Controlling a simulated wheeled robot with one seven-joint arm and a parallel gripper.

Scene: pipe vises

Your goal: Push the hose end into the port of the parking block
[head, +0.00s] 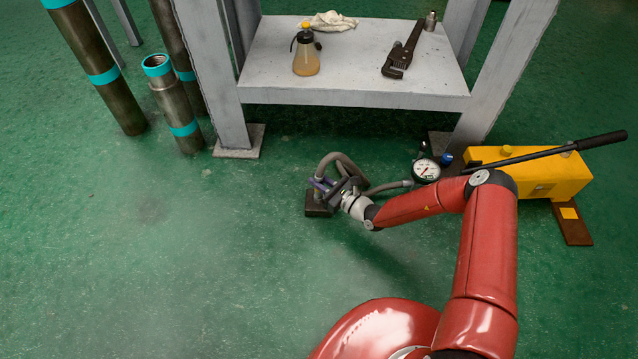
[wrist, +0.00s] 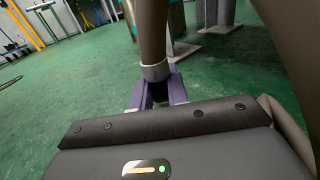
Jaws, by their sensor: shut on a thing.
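The hose (head: 345,162) is a thick grey-brown line that loops up and over beside my gripper. My gripper (head: 325,185) is low near the floor, its purple fingers shut on the hose end. In the wrist view the hose (wrist: 151,28) comes down to a pale metal collar (wrist: 155,72) between the purple fingers (wrist: 157,92). The parking block (head: 318,208) is a small dark brown block on the floor, directly below the fingers. Its port is hidden, and I cannot tell whether the hose end is in it.
A yellow hand pump (head: 543,178) with a long black handle and a pressure gauge (head: 426,170) stands at the right. A grey steel stand (head: 355,93) is behind, its shelf holding a spray bottle and wrench. Pipes (head: 172,105) stand at the left. The left floor is clear.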

